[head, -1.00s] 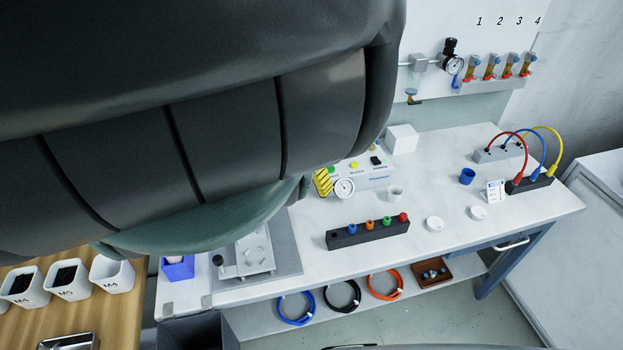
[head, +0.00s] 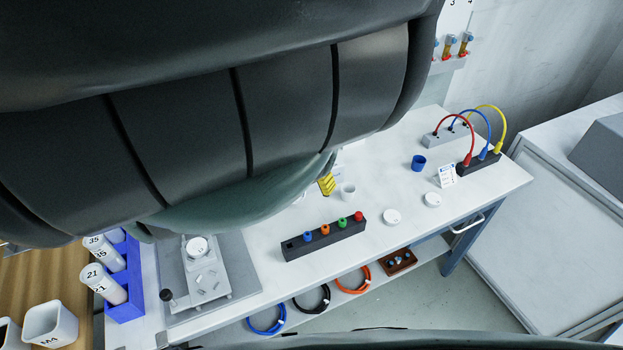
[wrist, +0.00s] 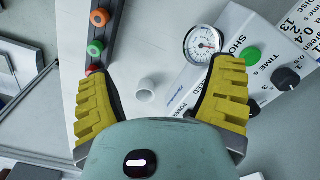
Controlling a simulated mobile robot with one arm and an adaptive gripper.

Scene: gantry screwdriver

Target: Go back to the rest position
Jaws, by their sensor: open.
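My gripper (wrist: 162,100) shows in the wrist view with its two yellow ribbed fingers spread wide and nothing between them. A small white cup (wrist: 146,90) stands on the table beyond the fingers, apart from them. In the head view my own dark arm covers the upper left, and only a yellow fingertip shows below its edge, close to the white cup (head: 348,192). The rest of the gripper is hidden there.
The white workbench (head: 300,262) carries a dark block with coloured plugs (head: 325,239), a blue cup (head: 418,163), cable sockets (head: 478,165) and a metal fixture (head: 207,275). In the wrist view a control box with a gauge (wrist: 203,44) is beside the right finger.

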